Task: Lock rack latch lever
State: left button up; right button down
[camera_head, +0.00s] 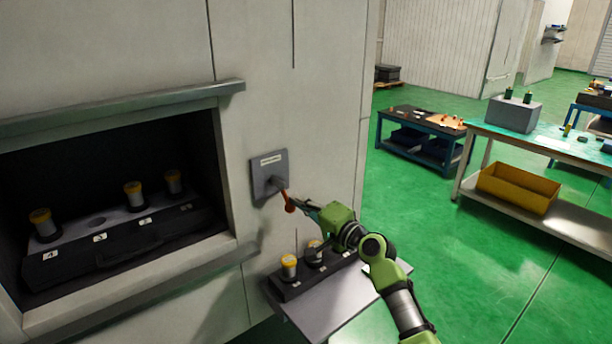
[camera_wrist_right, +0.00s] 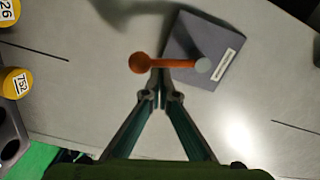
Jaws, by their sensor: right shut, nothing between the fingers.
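The orange latch lever (camera_head: 284,196) with a ball end sticks out from a grey plate (camera_head: 268,172) with a white label on the machine wall. In the head view it points down and slightly right. In the right wrist view, the lever (camera_wrist_right: 172,63) runs from its ball, left of the fingertips, to a round grey pivot on the plate (camera_wrist_right: 190,40). My right gripper (camera_head: 303,205) is shut and empty, its tips at the lever. The fingertips (camera_wrist_right: 160,84) appear against or just short of the lever's shaft; contact is unclear. My left gripper is out of view.
A dark rack (camera_head: 105,245) with yellow-capped containers sits in the machine opening at left. Another small rack (camera_head: 312,275) with yellow-capped containers stands on a grey shelf (camera_head: 340,300) below my right arm. Workbenches (camera_head: 540,140) stand at right; green floor between is clear.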

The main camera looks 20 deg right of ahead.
jog(key=shift+s+a+f+m+p, duration=0.15)
jog(key=shift+a+f+m+p, duration=0.2)
jog(key=shift+m, duration=0.45)
jog(key=shift+s+a+m+p, duration=0.15)
jog(key=shift+a+m, duration=0.25)
jog(key=shift+m, duration=0.4)
